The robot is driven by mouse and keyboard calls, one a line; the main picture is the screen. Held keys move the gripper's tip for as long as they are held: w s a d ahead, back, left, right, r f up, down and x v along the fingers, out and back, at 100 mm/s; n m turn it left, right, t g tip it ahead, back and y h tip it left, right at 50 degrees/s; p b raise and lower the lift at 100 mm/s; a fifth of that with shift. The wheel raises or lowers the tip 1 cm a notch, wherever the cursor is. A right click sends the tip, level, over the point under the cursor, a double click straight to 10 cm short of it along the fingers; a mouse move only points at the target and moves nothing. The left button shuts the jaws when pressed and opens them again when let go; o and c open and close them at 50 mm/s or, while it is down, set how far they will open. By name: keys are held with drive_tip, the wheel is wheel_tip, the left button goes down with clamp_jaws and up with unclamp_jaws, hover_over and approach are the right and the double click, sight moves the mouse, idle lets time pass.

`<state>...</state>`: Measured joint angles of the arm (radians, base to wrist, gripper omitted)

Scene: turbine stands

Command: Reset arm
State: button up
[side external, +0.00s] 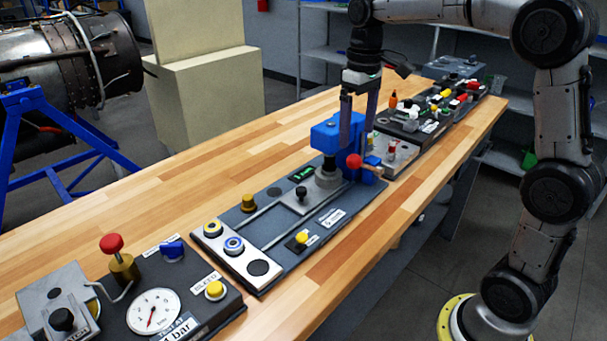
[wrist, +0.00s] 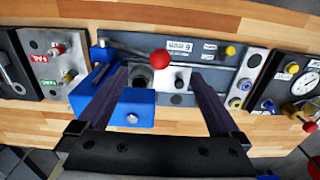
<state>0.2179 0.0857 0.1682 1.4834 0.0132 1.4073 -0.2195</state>
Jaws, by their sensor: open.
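My gripper (side external: 358,112) is open, pointing down beside the blue press-like block (side external: 325,137) on the middle station. In the wrist view my gripper (wrist: 165,92) has its fingers wide apart with nothing held between them. The blue block (wrist: 135,108) lies under the left finger there; I cannot tell whether they touch. A red ball knob (side external: 354,161) on a lever stands at the block's side. The red knob (wrist: 160,59) shows just beyond the fingertips in the wrist view. My arm reaches in from the right over the workbench.
The wooden bench (side external: 190,185) carries a row of panels. A gauge panel (side external: 153,311) with a red-topped lever (side external: 112,244) is at the near left. Panels with colourful knobs (side external: 440,95) stand at the far right.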

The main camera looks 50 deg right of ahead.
drive_tip(key=shift+a+r, duration=0.2)
drive_tip(key=shift+r, duration=0.05)
drive_tip(key=s+a+r+t, duration=0.2)
drive_tip(key=s+a+r, duration=0.1)
drive_tip(key=s+r, duration=0.25)
drive_tip(key=s+a+f+t, duration=0.1)
drive_tip(key=s+a+f, duration=0.1)
drive_tip(key=s+f, duration=0.3)
drive_tip(key=s+a+f+t, duration=0.2)
drive_tip(key=s+f, duration=0.3)
drive_tip(key=s, duration=0.5)
drive_tip(key=shift+s+a+f+t, duration=0.15)
drive_tip(key=shift+a+f+t, duration=0.05)
drive_tip(key=shift+a+t, duration=0.1)
